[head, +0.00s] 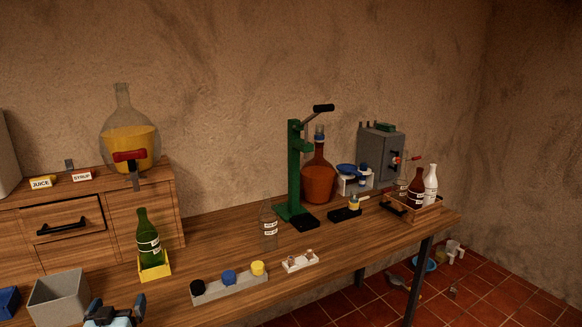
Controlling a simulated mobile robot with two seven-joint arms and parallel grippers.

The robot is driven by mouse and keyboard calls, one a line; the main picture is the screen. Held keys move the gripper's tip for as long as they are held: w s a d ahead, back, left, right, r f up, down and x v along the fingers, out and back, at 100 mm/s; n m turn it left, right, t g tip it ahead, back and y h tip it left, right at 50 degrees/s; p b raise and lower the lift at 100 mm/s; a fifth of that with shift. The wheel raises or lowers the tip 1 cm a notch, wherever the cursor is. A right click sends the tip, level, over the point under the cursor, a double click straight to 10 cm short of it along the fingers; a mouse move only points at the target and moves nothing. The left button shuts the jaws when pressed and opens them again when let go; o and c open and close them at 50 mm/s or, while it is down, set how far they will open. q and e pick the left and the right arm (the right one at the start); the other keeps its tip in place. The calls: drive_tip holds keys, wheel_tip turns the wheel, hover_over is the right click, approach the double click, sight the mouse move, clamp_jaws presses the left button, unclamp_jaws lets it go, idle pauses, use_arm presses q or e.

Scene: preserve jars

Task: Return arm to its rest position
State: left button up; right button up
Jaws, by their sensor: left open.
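My left gripper (115,309) shows at the bottom edge of the head view, left of centre. It is open and nothing shows between its fingers. It is in front of the wooden bench (170,302), just right of a grey open box (60,296). The rest of the left arm is cut off by the frame. My right gripper is not in view.
A green bottle (148,240) stands in a yellow holder (154,267). A grey strip with caps (230,287) lies nearby. A clear bottle (268,228) and green press (295,180) stand farther back. Bare bench lies between the yellow holder and the clear bottle.

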use_arm(q)
drive_tip(key=s+d+f+m+g+h+p, duration=0.2)
drive_tip(key=s+d+f+p, duration=0.1)
drive_tip(key=s+d, duration=0.4)
drive_tip(key=s+d+f+m+g+h+p, duration=0.2)
drive_tip(key=s+d, duration=0.6)
drive_tip(key=s, duration=0.5)
drive_tip(key=s+d+f+m+g+h+p, duration=0.1)
drive_tip(key=s+d+f+g+h+p, duration=0.1)
drive_tip(key=s+d, duration=0.5)
drive_tip(key=s+f+h+p, duration=0.1)
drive_tip(key=s+f+p, duration=0.1)
drive_tip(key=s+f, duration=0.1)
drive_tip(key=shift+s+d+f+m+g+p, duration=0.15)
drive_tip(key=shift+s+f+m+g+p, duration=0.15)
drive_tip(key=shift+s+f+m+p, duration=0.15)
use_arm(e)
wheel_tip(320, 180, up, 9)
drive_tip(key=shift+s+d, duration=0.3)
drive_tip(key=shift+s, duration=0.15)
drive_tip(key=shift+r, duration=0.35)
